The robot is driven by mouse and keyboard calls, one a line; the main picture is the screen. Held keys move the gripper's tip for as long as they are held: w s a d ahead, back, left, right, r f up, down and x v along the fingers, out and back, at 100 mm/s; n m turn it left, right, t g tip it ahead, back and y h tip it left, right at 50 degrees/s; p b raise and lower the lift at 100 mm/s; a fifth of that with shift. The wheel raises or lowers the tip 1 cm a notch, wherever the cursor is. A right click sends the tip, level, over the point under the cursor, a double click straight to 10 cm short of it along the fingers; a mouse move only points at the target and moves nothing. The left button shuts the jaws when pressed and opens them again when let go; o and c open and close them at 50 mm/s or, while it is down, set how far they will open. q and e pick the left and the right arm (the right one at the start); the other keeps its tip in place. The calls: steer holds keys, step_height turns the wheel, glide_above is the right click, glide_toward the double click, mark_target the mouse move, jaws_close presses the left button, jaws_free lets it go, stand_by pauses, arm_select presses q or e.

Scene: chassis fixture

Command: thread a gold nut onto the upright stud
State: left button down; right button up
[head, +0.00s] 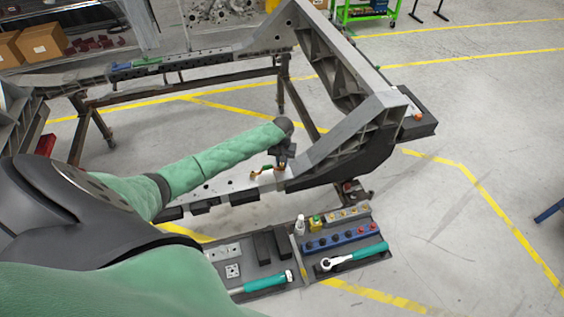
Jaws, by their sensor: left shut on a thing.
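My left gripper (280,164) reaches in from the left, pointing down just above the near beam of the grey chassis frame (235,186). It is shut, with a small gold-orange spot at its fingertips that looks like the gold nut (279,168). The view is too small to tell whether the nut touches a stud. I cannot make out the upright stud; it may be hidden by the gripper. A small yellow-orange piece (256,175) lies on the beam just left of the fingertips. My right gripper is not in view.
A dark tool tray (310,273) below the beam holds a teal-handled ratchet (355,256), a teal-handled tool (262,283), a white bottle (300,225) and a blue socket rack (341,237). The slanted frame upright (345,135) rises close right of the gripper. Open floor lies at right.

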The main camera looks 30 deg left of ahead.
arm_select(q)
steer(key=m, duration=0.5)
steer(key=shift+s+f, duration=0.2)
steer(key=shift+f, duration=0.15)
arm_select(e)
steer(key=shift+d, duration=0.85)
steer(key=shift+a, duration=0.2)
